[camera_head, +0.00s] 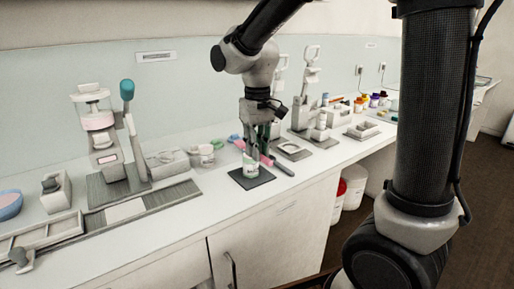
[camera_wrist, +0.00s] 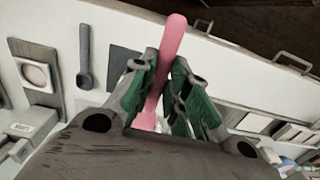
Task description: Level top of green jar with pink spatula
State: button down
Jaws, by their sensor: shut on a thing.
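My gripper (camera_head: 252,148) hangs over the counter with its green-padded fingers closed on a pink spatula. In the wrist view, the pink spatula (camera_wrist: 172,42) runs between the fingertips (camera_wrist: 164,72), with one rounded end sticking out past them and the other end near the palm. In the head view, a small pale jar with green on it (camera_head: 250,170) stands on a dark square mat (camera_head: 264,181), directly below the fingers. The fingers partly cover the jar's top, so I cannot tell whether the spatula touches it. The mat also shows in the wrist view (camera_wrist: 122,64).
A grey spoon (camera_head: 284,168) lies right of the mat; it also shows in the wrist view (camera_wrist: 85,62). Clear tubs (camera_head: 204,155) stand behind left. A scale-like device (camera_head: 293,150) is behind right. The counter's front edge is close to the mat.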

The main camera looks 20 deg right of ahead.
jog(key=shift+w+d+f, duration=1.05)
jog(key=shift+d+f, duration=1.3)
jog(key=shift+d, duration=1.05)
jog(key=shift+s+a+r, duration=0.35)
jog(key=shift+a+r, duration=0.5)
jog(key=shift+a, duration=0.25)
jog(key=shift+s+a+r, duration=0.35)
jog(key=shift+a+r, duration=0.45)
jog(key=shift+a, duration=0.35)
jog(key=shift+s+a+r, duration=0.35)
jog(key=shift+a+r, duration=0.5)
jog(key=shift+a, duration=0.25)
